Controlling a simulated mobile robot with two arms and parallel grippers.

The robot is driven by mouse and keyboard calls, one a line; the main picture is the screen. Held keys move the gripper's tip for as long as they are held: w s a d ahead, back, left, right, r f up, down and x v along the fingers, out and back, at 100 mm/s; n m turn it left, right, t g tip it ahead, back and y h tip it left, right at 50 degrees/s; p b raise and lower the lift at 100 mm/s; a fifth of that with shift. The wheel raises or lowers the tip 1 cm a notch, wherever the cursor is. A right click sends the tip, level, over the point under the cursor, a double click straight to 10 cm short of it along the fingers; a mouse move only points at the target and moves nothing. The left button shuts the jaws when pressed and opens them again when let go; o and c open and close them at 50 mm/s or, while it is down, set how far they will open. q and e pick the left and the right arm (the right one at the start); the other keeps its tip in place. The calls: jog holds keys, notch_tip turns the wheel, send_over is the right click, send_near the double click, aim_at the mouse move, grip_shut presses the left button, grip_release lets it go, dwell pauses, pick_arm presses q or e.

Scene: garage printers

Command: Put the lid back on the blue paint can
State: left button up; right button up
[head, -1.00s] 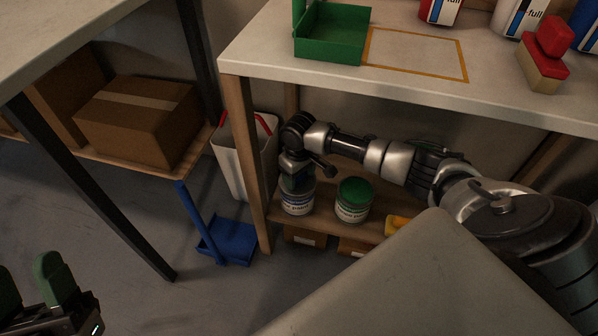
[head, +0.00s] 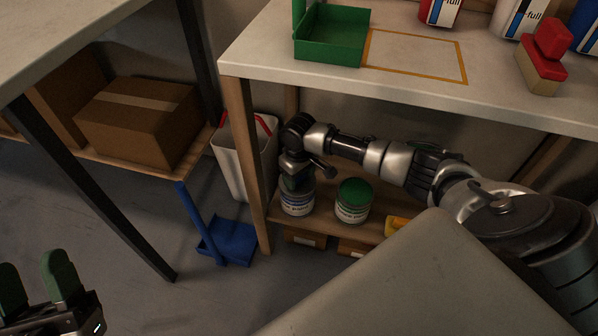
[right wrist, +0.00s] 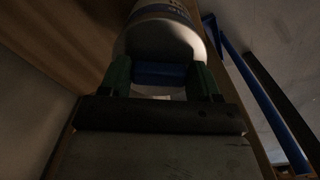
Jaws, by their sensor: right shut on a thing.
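The blue paint can (head: 298,201), with a white and blue label, stands on the lower shelf at its left end. My right gripper (head: 297,184) is right over this can and hides its top. In the right wrist view, the green fingers are shut on the blue lid (right wrist: 160,73), which sits between them. The can (right wrist: 162,35) is close against the lid there; I cannot tell whether the lid is seated. My left gripper (head: 38,284) is at the lower left, its fingers apart and empty, far from the can.
A can with a green lid (head: 353,202) stands just right of the blue one. A wooden table leg (head: 249,165) is close on the left, and the tabletop (head: 415,92) lies above my right arm. A yellow thing (head: 396,226) lies further right on the shelf.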

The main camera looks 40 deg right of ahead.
pick_arm(q)
jog(key=shift+w+f+y, duration=0.25)
jog(key=shift+y, duration=0.05)
jog(key=shift+w+f+g, duration=0.15)
jog(key=shift+f+g, duration=0.1)
jog(key=shift+g, duration=0.25)
jog(key=shift+w+f+g+p, duration=0.4)
jog(key=shift+w+f+g, duration=0.05)
jog(key=shift+g, duration=0.05)
jog(key=shift+w+f+g+y+p, duration=0.3)
jog(key=shift+w+f+g+y, duration=0.1)
jog(key=shift+f+g, duration=0.35)
dwell(0.5)
jog(key=shift+w+f+g, duration=0.1)
jog(key=shift+f+g, duration=0.1)
jog(key=shift+g, duration=0.15)
pick_arm(e)
jog(key=shift+f, duration=0.1)
pick_arm(q)
jog(key=shift+f+y, duration=0.2)
jog(key=shift+y, duration=0.1)
jog(key=shift+w+a+f+g+p, duration=0.1)
jog(key=shift+w+f+g+p, duration=0.25)
jog(key=shift+f+g, duration=0.2)
dwell(0.5)
jog(key=shift+f+g, duration=0.15)
jog(key=shift+g, duration=0.1)
jog(key=shift+s+f+y, duration=0.1)
jog(key=shift+f+y, duration=0.2)
